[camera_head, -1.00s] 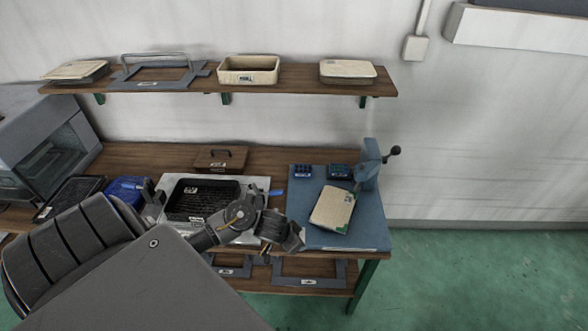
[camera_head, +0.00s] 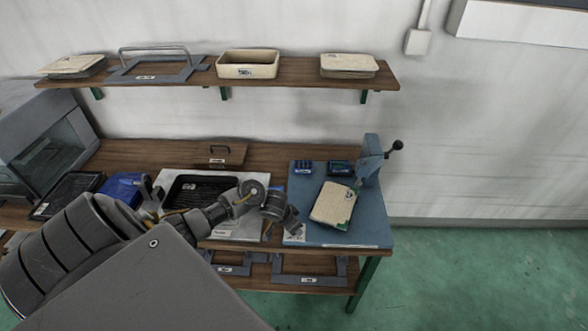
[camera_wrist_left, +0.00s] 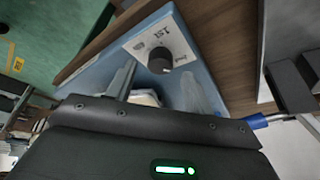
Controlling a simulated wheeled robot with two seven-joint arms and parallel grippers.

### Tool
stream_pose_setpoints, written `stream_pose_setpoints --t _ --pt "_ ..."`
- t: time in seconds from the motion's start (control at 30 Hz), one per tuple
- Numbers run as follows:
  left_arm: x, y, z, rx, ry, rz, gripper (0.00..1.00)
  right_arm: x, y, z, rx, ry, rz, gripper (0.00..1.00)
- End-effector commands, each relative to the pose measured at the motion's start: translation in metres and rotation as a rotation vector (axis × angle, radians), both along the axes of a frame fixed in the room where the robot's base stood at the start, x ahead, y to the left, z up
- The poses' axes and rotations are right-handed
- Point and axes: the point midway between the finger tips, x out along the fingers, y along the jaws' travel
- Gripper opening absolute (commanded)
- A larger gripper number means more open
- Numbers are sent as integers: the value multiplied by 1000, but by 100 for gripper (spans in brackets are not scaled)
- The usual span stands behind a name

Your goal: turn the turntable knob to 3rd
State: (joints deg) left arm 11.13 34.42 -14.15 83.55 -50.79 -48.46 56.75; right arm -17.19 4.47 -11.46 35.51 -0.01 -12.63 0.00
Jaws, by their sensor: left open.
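The black round turntable knob (camera_wrist_left: 160,60) sits on a white label plate (camera_wrist_left: 150,42) marked "1st", with another smaller marking beside it that is hard to read. The plate is on a corner of the blue turntable base (camera_wrist_left: 176,15), which shows in the head view on the bench (camera_head: 374,225). My left gripper (camera_wrist_left: 160,84) is open, its two fingers pointing toward the knob on either side of it, apart from it. In the head view my left gripper (camera_head: 292,226) hangs over the front left corner of the base and hides the knob. My right gripper is out of view.
A cream-topped tray panel (camera_head: 332,204) lies on the blue base, near a blue upright with a black-knobbed lever (camera_head: 396,146). A black tray (camera_head: 188,190) lies left of the base. A shelf (camera_head: 210,82) with panels runs above. Open floor lies right.

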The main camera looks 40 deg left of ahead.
Motion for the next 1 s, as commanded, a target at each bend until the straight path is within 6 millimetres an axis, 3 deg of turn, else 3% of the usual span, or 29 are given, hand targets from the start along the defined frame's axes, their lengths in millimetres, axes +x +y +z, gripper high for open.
stream_pose_setpoints --t 0.2,0.53,0.87,1.0 --pt "8 -1 -19 -1 1 1 52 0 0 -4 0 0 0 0" --pt "9 -1 -21 -1 -1 0 52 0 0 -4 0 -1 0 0" --pt "9 -1 -21 -1 -1 0 9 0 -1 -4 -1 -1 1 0" --pt "9 -1 -21 -1 -1 -4 8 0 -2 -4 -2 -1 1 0"
